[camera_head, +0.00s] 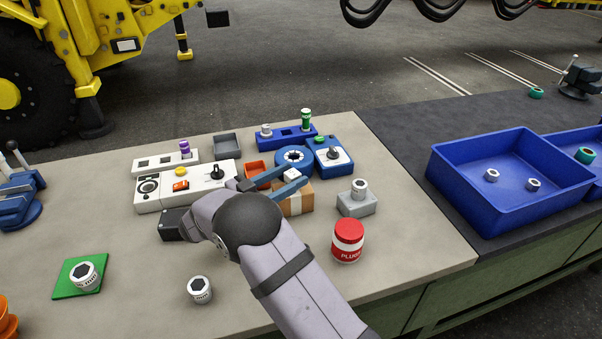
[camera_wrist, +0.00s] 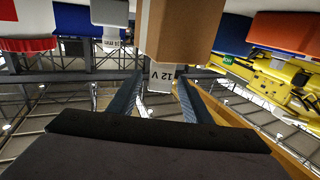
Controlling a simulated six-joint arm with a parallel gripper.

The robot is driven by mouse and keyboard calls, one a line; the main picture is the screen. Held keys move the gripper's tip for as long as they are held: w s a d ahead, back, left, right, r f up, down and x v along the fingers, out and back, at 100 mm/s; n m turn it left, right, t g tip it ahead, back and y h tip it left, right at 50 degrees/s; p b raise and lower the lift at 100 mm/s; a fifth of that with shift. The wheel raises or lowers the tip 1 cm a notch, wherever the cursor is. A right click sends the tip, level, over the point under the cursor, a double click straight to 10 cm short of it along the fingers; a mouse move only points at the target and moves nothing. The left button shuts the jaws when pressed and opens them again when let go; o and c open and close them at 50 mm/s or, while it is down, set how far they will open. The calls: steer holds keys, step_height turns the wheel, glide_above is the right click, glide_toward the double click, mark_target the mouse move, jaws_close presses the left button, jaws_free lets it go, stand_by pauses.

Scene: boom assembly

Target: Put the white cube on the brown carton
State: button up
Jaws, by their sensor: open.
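The white cube (camera_head: 291,174) stands on top of the brown carton (camera_head: 297,203) in the head view. In the wrist view, which is upside down, the cube (camera_wrist: 161,78) bears the text "12 V" and meets the carton's (camera_wrist: 180,28) top face. My gripper (camera_head: 283,178) is open, with its blue fingers on either side of the cube. In the wrist view narrow gaps show between the fingertips and the cube. My gripper and forearm hide part of the carton's left side in the head view.
A red-and-white jar (camera_head: 347,241) and a grey block (camera_head: 357,203) holding a socket stand right of the carton. A blue round fixture (camera_head: 294,159), an orange bin (camera_head: 258,172) and a control panel (camera_head: 181,187) crowd behind and left.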

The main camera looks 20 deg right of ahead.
mark_target(287, 178)
steer(key=shift+b+v, duration=0.45)
steer(key=shift+v, duration=2.7)
